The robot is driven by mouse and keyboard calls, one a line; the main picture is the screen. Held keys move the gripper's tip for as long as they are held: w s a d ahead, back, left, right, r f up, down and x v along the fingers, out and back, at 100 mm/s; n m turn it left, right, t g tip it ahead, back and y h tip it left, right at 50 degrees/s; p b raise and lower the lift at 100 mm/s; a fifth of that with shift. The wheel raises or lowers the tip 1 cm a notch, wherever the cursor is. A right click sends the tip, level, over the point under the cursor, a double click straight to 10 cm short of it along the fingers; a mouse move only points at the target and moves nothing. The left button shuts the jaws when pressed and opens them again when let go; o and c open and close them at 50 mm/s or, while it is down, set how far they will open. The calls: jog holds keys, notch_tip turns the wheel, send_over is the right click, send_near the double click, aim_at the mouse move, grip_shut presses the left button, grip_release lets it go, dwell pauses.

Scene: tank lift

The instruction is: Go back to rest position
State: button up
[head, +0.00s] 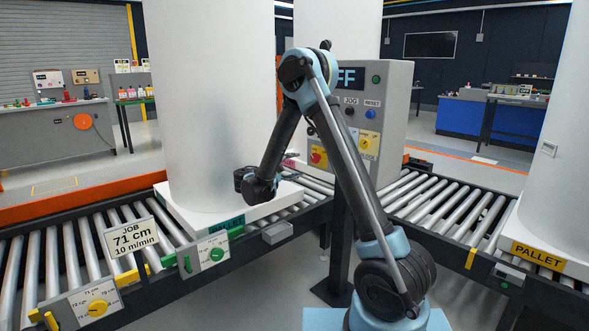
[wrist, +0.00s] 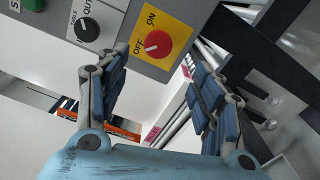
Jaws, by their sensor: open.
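My arm rises in the middle of the head view and bends down to the left, with its wrist (head: 258,188) in front of the large white tank (head: 210,90). The fingers cannot be made out in that view. In the wrist view my gripper (wrist: 162,85) is open, with nothing between its two blue-padded fingers. A red knob (wrist: 157,43) on a yellow ON/OFF plate shows beyond the fingertips, apart from them. The grey control box (head: 390,85) stands behind my arm, its display partly hidden and reading "FF".
A roller conveyor (head: 90,255) runs in front of me, with a JOB sign (head: 131,238), a yellow dial (head: 97,307) and a green dial (head: 217,254) on its near side. Another white tank (head: 565,150) stands at the right edge. Benches stand farther back.

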jog(key=s+d+r+m+g+y, duration=0.1)
jog(key=s+d+r+m+g, duration=0.2)
jog(key=d, duration=0.7)
jog(key=s+d+r+g+y, duration=0.1)
jog(key=s+d+g+y, duration=0.15)
jog(key=s+d, duration=0.5)
jog(key=s+d+f+m+g+y, duration=0.2)
jog(key=s+d+m+g+y, duration=0.1)
jog(key=s+d, duration=0.8)
jog(key=s+a+f+m+g+y, duration=0.1)
jog(key=s+f, duration=0.4)
jog(key=s, duration=0.6)
jog(key=s+a+f+m+g+y, duration=0.1)
jog(key=s+f+m+y, duration=0.3)
jog(key=s, duration=0.7)
jog(key=shift+s+a+f+m+y, duration=0.3)
jog(key=shift+a+f+y, duration=0.2)
jog(key=shift+a+y, duration=0.15)
